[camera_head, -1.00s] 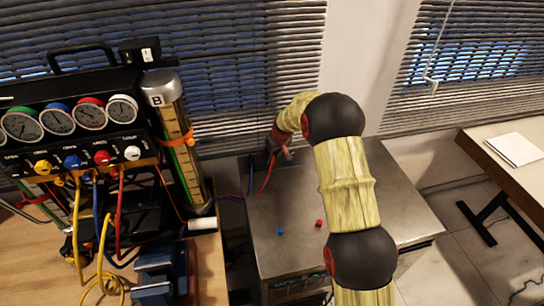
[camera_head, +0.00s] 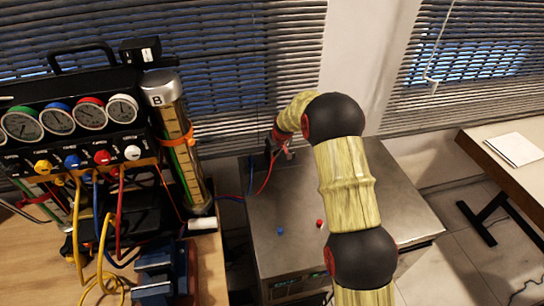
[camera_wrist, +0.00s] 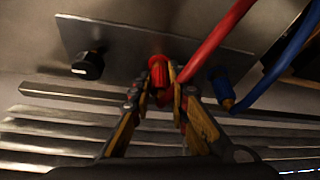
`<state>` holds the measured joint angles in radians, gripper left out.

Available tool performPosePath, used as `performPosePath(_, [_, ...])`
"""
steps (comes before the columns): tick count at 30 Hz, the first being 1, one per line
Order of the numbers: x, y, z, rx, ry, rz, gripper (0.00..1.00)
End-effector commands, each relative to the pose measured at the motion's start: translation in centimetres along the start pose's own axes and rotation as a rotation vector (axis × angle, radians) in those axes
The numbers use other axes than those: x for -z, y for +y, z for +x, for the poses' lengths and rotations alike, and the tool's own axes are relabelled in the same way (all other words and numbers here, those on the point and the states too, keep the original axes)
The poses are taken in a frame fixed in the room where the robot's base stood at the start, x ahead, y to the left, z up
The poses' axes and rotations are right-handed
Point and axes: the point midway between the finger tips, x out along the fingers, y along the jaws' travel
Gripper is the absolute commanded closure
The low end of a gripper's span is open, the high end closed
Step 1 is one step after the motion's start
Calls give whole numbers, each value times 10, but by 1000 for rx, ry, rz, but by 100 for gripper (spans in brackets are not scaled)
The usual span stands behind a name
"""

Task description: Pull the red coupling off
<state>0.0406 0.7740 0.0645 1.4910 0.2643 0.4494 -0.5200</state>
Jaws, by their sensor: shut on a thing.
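In the wrist view, a red coupling (camera_wrist: 158,72) sits in front of a metal plate (camera_wrist: 125,45). My gripper (camera_wrist: 162,92) has its yellow-and-dark fingers closed around it. A thick red hose (camera_wrist: 217,43) runs from beside the right finger to the upper right. The fingers hide part of the coupling, and I cannot tell whether it is still seated. In the head view, my gripper (camera_head: 278,148) is small and partly hidden at the far side of the metal cabinet (camera_head: 285,210).
A blue coupling (camera_wrist: 222,90) with a blue hose (camera_wrist: 295,40) is close to the right of my fingers. A black knob (camera_wrist: 88,65) is on the left. The gauge rig (camera_head: 75,125) and cylinder B (camera_head: 180,145) stand left; window blinds (camera_head: 255,60) are behind.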

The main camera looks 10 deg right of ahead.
Motion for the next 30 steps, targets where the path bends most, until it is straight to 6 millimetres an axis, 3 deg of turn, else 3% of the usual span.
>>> performPosePath(30, [6,0,-13,-1,2,-1,100])
